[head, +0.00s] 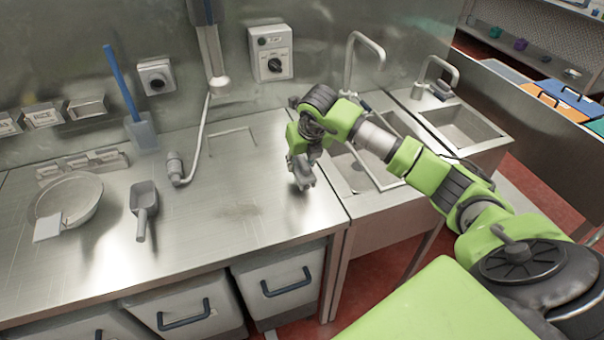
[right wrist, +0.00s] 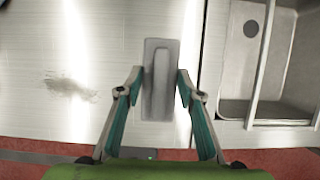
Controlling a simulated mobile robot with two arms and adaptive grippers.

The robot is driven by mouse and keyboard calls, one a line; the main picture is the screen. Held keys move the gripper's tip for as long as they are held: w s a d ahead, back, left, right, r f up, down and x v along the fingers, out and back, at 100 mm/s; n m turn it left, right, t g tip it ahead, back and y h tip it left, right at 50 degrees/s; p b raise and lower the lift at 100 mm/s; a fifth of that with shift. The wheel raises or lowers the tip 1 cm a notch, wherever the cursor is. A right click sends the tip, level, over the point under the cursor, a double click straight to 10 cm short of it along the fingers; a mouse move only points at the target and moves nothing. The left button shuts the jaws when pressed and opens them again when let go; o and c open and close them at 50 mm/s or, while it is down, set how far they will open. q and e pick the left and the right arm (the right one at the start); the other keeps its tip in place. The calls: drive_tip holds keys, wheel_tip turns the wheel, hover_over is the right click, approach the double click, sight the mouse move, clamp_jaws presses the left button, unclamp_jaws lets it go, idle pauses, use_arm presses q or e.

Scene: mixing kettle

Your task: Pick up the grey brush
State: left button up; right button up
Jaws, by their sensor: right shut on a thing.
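The grey brush (right wrist: 160,100), a flat rectangular block with a raised ridge along its middle, shows in the right wrist view between my fingers. My right gripper (right wrist: 160,86) is shut on it, one finger on each long side. In the head view my right gripper (head: 302,178) points down over the right part of the steel counter, near the sink edge, and mostly hides the brush. I cannot tell whether the brush touches the counter. My left gripper is not in view.
Further left are a grey scoop (head: 144,205), a round bowl (head: 70,198) and a blue-handled spatula (head: 140,130) against the wall. A sink (head: 350,175) with a tap is to the right.

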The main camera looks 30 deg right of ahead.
sight(297, 175)
drive_tip(key=s+a+r, duration=0.1)
drive_tip(key=r, duration=0.1)
drive_tip(key=s+a+r+b, duration=0.1)
drive_tip(key=a+r, duration=0.1)
drive_tip(key=shift+s, duration=0.15)
drive_tip(key=s+a+r+b, duration=0.3)
drive_tip(key=s+a+r, duration=0.2)
drive_tip(key=s+a, duration=0.1)
drive_tip(key=shift+s+a, duration=0.3)
drive_tip(key=shift+a, duration=0.45)
drive_tip(key=o, duration=0.4)
drive_tip(key=shift+c, duration=1.2)
drive_tip(key=shift+w, duration=0.1)
